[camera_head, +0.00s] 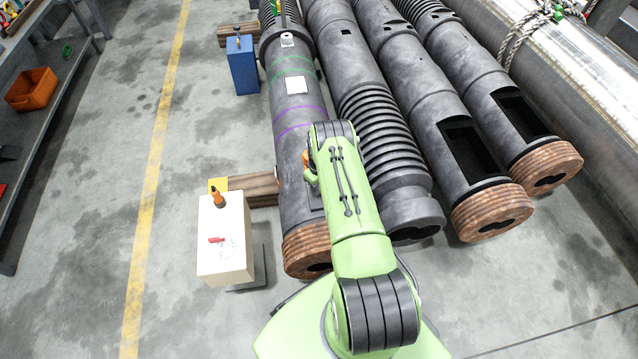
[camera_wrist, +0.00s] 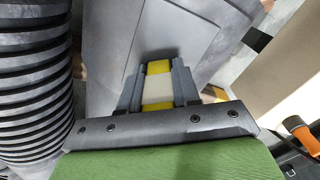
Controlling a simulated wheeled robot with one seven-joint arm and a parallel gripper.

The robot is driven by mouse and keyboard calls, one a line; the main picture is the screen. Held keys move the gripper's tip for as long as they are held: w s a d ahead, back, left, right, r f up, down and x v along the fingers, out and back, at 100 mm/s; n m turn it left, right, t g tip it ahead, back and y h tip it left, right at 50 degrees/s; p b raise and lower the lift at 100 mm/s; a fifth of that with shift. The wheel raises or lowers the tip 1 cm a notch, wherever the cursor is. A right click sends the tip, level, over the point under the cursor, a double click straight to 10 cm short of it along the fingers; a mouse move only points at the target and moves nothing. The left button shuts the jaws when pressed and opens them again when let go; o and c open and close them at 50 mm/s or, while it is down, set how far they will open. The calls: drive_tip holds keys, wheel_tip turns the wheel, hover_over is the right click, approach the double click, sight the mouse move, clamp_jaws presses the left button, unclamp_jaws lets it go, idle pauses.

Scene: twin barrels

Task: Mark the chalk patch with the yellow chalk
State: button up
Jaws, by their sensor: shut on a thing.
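In the wrist view, my gripper (camera_wrist: 157,88) is shut on the yellow chalk (camera_wrist: 158,67), a short stick with yellow ends and a pale middle band. Behind its far end is the grey barrel surface (camera_wrist: 110,40), with a thin-lined panel; I cannot tell whether the chalk touches it. In the head view, my arm hides the chalk and most of my gripper, over the near part of the leftmost barrel (camera_head: 292,150). That barrel bears a white square (camera_head: 296,85) between green and purple rings. I cannot tell for certain which mark is the chalk patch.
A pale box (camera_head: 225,250) stands left of the barrel, with an orange-and-black tool (camera_head: 219,198) and a small red item (camera_head: 216,240) on top. A blue box (camera_head: 243,66) stands farther back. A ribbed barrel (camera_head: 375,125) lies close on the right.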

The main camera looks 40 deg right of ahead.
sight(321, 202)
drive_tip(key=shift+s+a+f+p, duration=0.1)
drive_tip(key=shift+s+a+p, duration=0.2)
drive_tip(key=shift+s, duration=0.2)
drive_tip(key=shift+s+a+f+p, duration=0.15)
drive_tip(key=shift+s+p, duration=0.15)
drive_tip(key=shift+s, duration=0.2)
drive_tip(key=shift+s+a+r+p, duration=0.1)
drive_tip(key=shift+s+a+p, duration=0.2)
drive_tip(key=shift+s, duration=0.15)
drive_tip(key=shift+s+a+r+p, duration=0.1)
drive_tip(key=shift+s+a+p, duration=0.05)
drive_tip(key=shift+s+p, duration=0.2)
drive_tip(key=shift+w+d+f+b, duration=0.1)
drive_tip(key=shift+b, duration=0.2)
drive_tip(key=shift+w+d+b, duration=0.2)
drive_tip(key=shift+w+b, duration=0.25)
drive_tip(key=shift+b, duration=0.2)
drive_tip(key=shift+w+d, duration=0.1)
drive_tip(key=shift+w, duration=0.05)
drive_tip(key=shift+w+d+b, duration=0.15)
drive_tip(key=shift+w+b, duration=0.15)
drive_tip(key=shift+b, duration=0.55)
drive_tip(key=shift+w, duration=0.1)
drive_tip(key=shift+w+d, duration=0.45)
drive_tip(key=shift+w, duration=0.4)
